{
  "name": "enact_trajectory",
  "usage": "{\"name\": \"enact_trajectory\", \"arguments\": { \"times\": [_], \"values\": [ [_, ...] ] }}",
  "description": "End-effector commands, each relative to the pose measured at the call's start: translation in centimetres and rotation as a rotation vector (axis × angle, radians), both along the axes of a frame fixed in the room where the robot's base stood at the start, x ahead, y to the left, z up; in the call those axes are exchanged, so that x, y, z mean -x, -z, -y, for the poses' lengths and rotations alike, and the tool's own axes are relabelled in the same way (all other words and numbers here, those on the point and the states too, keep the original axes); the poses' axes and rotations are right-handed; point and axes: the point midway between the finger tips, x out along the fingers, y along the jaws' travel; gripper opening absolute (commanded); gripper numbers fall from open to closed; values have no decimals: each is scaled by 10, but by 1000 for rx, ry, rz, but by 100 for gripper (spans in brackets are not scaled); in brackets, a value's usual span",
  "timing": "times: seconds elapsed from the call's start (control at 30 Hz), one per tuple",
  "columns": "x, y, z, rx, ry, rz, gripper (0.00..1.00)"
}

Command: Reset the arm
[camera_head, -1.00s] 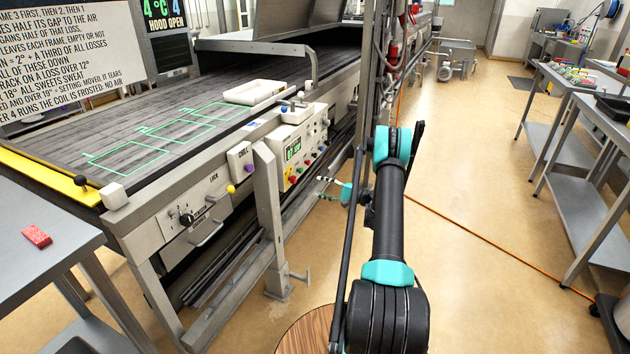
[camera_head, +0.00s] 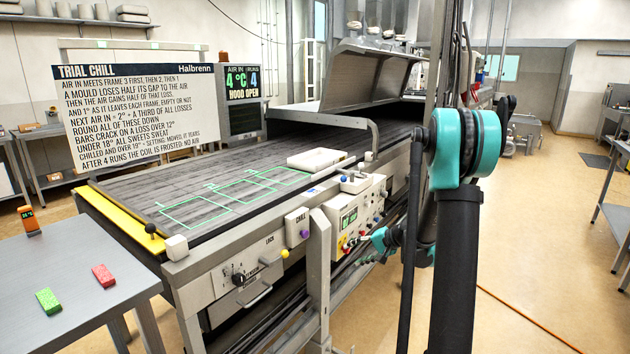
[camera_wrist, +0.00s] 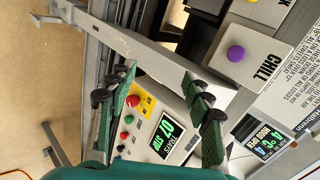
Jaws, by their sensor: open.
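My gripper (camera_head: 366,242) is small in the head view, in front of the dryer's control panel (camera_head: 362,214), with my arm partly behind a dark upright bar. In the wrist view my gripper (camera_wrist: 158,72) has its two dark green fingers apart, with nothing between them. Beyond the fingers are the panel's coloured buttons, a green display (camera_wrist: 168,132) and the purple CHILL button (camera_wrist: 236,53). I cannot tell whether a finger touches the panel.
The dryer belt (camera_head: 130,190) carries green outlined frames and a white mould (camera_head: 316,159). The hood (camera_head: 370,78) is raised. A grey table (camera_head: 85,255) at left holds a red bar (camera_head: 103,275) and a green bar (camera_head: 48,300).

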Motion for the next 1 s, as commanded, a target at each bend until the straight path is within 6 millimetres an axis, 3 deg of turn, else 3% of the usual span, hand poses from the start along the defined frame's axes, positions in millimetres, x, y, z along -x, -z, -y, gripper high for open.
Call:
{"name": "enact_trajectory", "arguments": {
  "times": [0.2, 0.47, 0.8, 1.0],
  "values": [
    [70, -17, -10, 188, -57, -5, 51],
    [157, -24, -7, 410, -128, -2, 51],
    [270, -13, 16, 703, -228, 14, 51],
    [319, -1, 33, 842, -278, 25, 51]
  ]
}}
